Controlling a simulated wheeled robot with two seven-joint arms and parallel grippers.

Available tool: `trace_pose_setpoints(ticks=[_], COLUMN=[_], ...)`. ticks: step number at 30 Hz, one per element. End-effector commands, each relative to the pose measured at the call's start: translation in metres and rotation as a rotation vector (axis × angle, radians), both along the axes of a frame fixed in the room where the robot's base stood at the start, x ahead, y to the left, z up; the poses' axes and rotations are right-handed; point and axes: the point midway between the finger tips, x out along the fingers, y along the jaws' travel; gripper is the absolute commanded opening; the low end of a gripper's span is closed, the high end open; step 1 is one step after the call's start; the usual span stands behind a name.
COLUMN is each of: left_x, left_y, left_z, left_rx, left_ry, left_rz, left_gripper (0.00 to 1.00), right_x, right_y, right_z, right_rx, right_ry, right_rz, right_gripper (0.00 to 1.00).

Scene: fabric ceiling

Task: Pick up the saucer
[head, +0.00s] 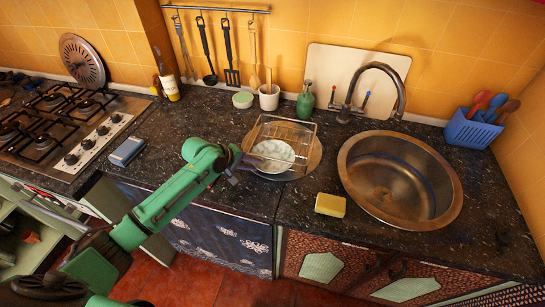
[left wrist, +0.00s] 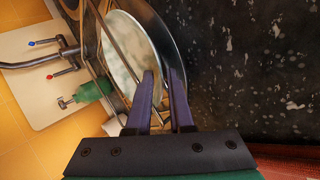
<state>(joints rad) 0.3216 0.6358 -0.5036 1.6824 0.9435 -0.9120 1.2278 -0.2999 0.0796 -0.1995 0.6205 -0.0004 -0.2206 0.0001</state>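The saucer (head: 275,153), a pale round dish, leans in a wire dish rack (head: 303,133) on the counter left of the sink. In the left wrist view, the saucer (left wrist: 122,45) stands edge-on ahead of the fingers. My left gripper (head: 250,163) is at the rack's left side, by the saucer's near-left rim. In the left wrist view, the left gripper (left wrist: 161,74) has a narrow gap between its fingertips. One finger overlaps the saucer's face and the other lies past its rim. Contact cannot be told. My right gripper is not in view.
The rack stands on a round metal tray (head: 314,158). A steel sink (head: 400,185) is to the right and a yellow sponge (head: 330,205) in front. A green bottle (head: 305,105) and a white cup (head: 268,98) stand behind. The counter left of the rack is mostly clear.

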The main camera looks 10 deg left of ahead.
Motion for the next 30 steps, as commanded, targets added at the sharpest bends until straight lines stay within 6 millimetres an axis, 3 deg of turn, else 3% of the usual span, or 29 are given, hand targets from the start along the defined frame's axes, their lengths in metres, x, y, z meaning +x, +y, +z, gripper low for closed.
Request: trace_pose_setpoints(ticks=[2, 3, 4, 30], left_x=[-0.0003, -0.0004, -0.0004, -0.0006], left_y=[0.0001, 0.0001, 0.0001, 0.0005], left_z=[-0.0003, -0.0004, -0.0003, -0.0001], left_rx=[0.0, -0.001, -0.001, -0.001], left_ry=[0.0, 0.001, 0.001, 0.001], left_rz=[0.0, 0.0, 0.0, 0.0], left_gripper=[0.2, 0.05, 0.0, 0.0], right_x=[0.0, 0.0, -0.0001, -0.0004], right_y=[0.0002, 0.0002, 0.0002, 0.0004], right_z=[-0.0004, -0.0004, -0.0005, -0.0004], right_rx=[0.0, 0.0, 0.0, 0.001], right_ry=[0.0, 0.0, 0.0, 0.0], right_rz=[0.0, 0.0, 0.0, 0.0], right_gripper=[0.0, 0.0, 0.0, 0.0])
